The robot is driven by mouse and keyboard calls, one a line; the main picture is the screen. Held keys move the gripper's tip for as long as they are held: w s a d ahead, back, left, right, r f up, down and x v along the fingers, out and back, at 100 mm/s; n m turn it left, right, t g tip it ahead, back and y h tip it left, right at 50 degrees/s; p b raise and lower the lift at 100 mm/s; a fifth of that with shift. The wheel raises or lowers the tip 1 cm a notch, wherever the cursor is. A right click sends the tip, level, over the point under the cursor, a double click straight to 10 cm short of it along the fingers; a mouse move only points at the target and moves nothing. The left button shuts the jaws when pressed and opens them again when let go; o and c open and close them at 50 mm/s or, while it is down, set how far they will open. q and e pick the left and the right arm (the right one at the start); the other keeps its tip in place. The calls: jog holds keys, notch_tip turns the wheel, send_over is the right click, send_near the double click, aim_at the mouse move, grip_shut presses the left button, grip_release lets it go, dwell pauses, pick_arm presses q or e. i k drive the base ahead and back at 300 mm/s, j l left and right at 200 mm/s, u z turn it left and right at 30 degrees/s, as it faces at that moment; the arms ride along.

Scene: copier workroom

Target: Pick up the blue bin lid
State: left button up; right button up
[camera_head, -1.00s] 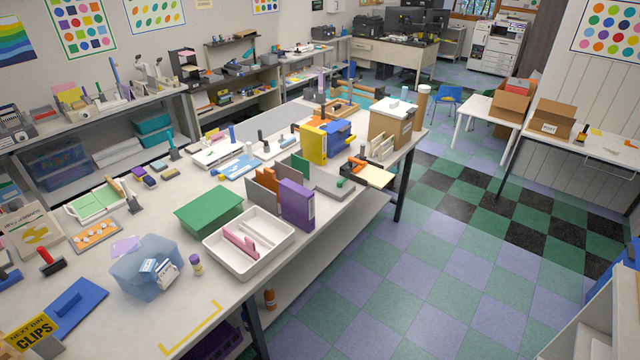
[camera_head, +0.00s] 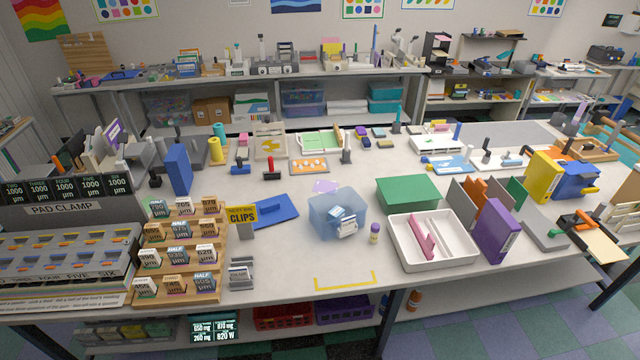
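The blue bin lid (camera_head: 274,212) is a flat blue panel with a raised handle-like ridge. It lies on the white table just behind and right of the yellow "NEXT BIN CLIPS" sign (camera_head: 242,215), which covers part of its left side. To its right stands a translucent blue bin (camera_head: 337,216) with white-labelled items in it. Neither of my grippers shows in the head view.
A wooden tiered rack of labelled blocks (camera_head: 181,247) stands left of the lid, with a grey pad clamp board (camera_head: 60,262) beyond it. A white divided tray (camera_head: 433,241) is at the right. Yellow corner marks (camera_head: 345,284) outline a bare patch near the front edge.

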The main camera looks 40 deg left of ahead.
aim_at(273, 210)
jog(key=u, duration=1.85)
